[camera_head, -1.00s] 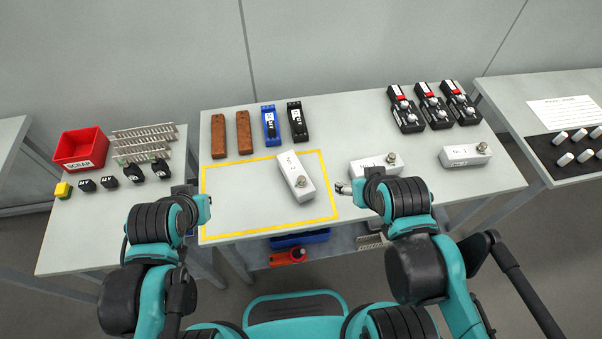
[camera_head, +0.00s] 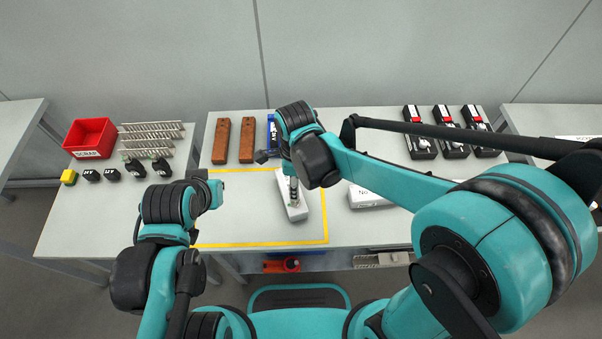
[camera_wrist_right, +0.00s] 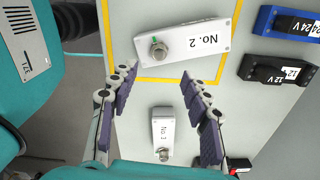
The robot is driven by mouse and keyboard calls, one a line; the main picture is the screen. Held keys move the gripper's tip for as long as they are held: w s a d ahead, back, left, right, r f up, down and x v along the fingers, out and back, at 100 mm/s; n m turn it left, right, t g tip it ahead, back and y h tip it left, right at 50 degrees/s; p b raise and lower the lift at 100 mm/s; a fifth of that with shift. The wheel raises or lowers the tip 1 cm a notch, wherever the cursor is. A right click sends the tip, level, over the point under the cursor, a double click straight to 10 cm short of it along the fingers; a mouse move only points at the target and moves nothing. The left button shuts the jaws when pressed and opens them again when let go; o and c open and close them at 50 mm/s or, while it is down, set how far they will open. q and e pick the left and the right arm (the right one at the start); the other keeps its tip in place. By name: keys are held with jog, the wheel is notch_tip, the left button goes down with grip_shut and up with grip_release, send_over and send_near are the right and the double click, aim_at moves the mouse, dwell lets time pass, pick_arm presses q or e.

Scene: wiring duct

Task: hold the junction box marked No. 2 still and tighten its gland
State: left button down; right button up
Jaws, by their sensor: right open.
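The junction box marked No. 2 (camera_wrist_right: 205,44) is a white box with a round metal gland (camera_wrist_right: 158,48) at one end. It lies inside the yellow outline on the table, and the head view shows its near part (camera_head: 296,212) below my right arm. My right gripper (camera_wrist_right: 158,78) is open and empty, its fingertips short of the No. 2 box in the wrist picture. In the head view my right arm hides most of that gripper. My left gripper (camera_head: 207,183) is left of the box, near the outline's left side, apart from it; its jaws cannot be made out.
Another white box (camera_wrist_right: 163,128) with a gland lies nearby, also seen in the head view (camera_head: 367,198). Brown blocks (camera_head: 220,140), a blue module (camera_wrist_right: 292,24) and a black module (camera_wrist_right: 278,72) stand behind. A red scrap bin (camera_head: 90,137) is far left. The outline's left part is bare.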

jog(key=shift+a+f, duration=0.2)
jog(key=shift+f, duration=0.45)
notch_tip(320, 180, down, 7)
jog(key=b, duration=0.3)
jog(key=shift+r, duration=0.1)
jog(key=shift+c, duration=0.4)
grip_shut()
jog(key=shift+o, duration=2.2)
grip_release()
notch_tip(320, 180, up, 12)
jog(key=shift+r, duration=0.15)
